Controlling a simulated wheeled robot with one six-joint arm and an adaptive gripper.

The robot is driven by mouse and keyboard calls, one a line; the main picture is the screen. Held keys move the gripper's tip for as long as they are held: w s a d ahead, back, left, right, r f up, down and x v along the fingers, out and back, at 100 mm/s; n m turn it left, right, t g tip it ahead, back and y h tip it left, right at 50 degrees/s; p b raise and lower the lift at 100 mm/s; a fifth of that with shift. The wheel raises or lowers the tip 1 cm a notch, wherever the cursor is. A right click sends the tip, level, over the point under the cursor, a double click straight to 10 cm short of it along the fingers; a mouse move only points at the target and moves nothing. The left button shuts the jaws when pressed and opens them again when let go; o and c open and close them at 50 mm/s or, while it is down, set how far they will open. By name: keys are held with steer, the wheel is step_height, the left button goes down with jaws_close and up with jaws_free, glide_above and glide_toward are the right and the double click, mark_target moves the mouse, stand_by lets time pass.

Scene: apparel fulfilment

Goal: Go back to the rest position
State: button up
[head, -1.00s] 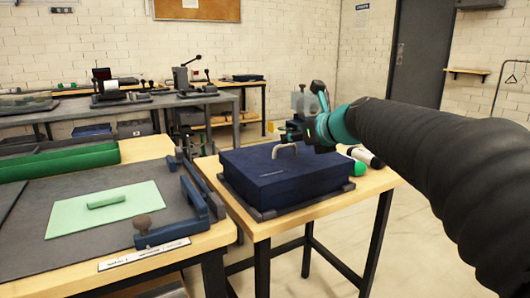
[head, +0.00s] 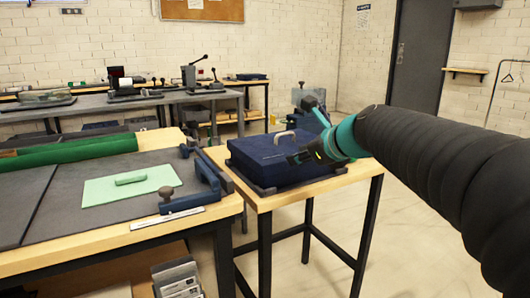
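My gripper (head: 305,157) is at the end of my black-sleeved arm, in front of the right part of a dark blue box (head: 265,160). Its fingers are small and dark against the box, so I cannot tell whether they are open or shut. I see nothing hanging from it. The box has a pale curved handle (head: 284,137) on top and sits on a wooden-topped stand (head: 262,203). The gripper and arm hide the box's right side.
A workbench (head: 105,238) at left carries a pale green plate (head: 130,187), a dark blue clamp fixture (head: 203,178) and a green tray (head: 70,152). Another bench with tools (head: 160,103) stands behind. Open floor (head: 420,235) lies to the right of the stand.

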steer(key=s+d+f+n+g+h, duration=0.2)
steer(key=s+d+f+n+h, duration=0.1)
steer(key=s+f+n, duration=0.7)
steer(key=s+d+f+n+g+h, duration=0.3)
steer(key=s+f+n, duration=0.7)
steer(key=s+n, duration=0.5)
steer(key=s+d, duration=0.1)
steer(key=s, duration=0.3)
steer(key=shift+s+d+n, duration=0.2)
steer(key=shift+n, duration=0.1)
